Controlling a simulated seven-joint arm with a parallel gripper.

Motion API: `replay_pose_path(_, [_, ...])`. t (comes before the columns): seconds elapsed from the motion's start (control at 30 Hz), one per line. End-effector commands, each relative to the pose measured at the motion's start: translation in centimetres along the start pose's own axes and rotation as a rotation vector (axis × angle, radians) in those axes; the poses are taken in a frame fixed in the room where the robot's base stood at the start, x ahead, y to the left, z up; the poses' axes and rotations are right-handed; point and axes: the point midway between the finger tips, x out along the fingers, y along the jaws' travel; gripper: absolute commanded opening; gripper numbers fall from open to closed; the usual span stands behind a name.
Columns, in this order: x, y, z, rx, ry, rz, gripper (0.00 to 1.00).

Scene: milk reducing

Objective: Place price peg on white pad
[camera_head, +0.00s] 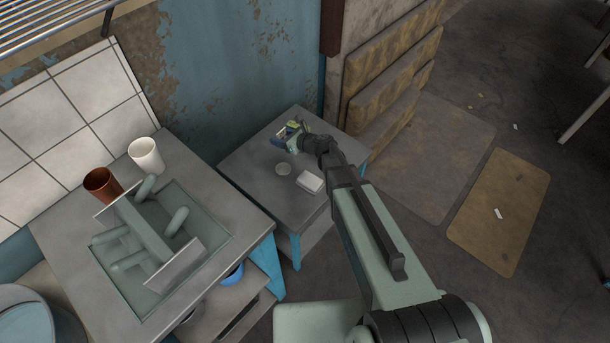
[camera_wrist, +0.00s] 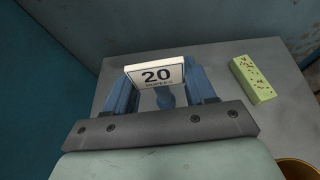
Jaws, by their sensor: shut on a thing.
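The price peg (camera_wrist: 156,75) is a small white card reading "20 RUPEES" in dark print, with a blue part below it. My gripper (camera_wrist: 158,88) is shut on it, with a blue finger on each side. In the head view my gripper (camera_head: 284,138) is at the far end of the small grey table, and the peg is too small there to make out clearly. The pad does not show in the wrist view.
A yellow-green block (camera_wrist: 253,80) lies on the grey table (camera_head: 252,176), right of the peg in the wrist view. A higher counter at left holds a white cup (camera_head: 146,156), a brown cup (camera_head: 101,184) and a rack.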

Motion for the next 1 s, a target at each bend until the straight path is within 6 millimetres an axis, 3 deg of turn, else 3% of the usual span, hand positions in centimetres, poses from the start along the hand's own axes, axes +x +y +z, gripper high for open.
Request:
replay_pose_path(0.1, [-4.2,-1.8,-1.1,0.028,0.004,-0.054,0.25])
replay_pose_path(0.23, [-8.7,-2.6,-2.1,0.056,0.007,-0.099,0.25])
replay_pose_path(0.43, [-14.2,-0.4,-2.4,0.07,0.006,-0.114,0.25])
replay_pose_path(0.6, [-15.6,1.9,-1.9,0.052,-0.001,-0.085,0.25])
replay_pose_path(0.73, [-15.3,2.3,-2.1,0.031,-0.007,-0.06,0.25])
replay_pose_path(1.0, [-13.8,2.3,-5.3,0.023,-0.006,-0.057,0.25])
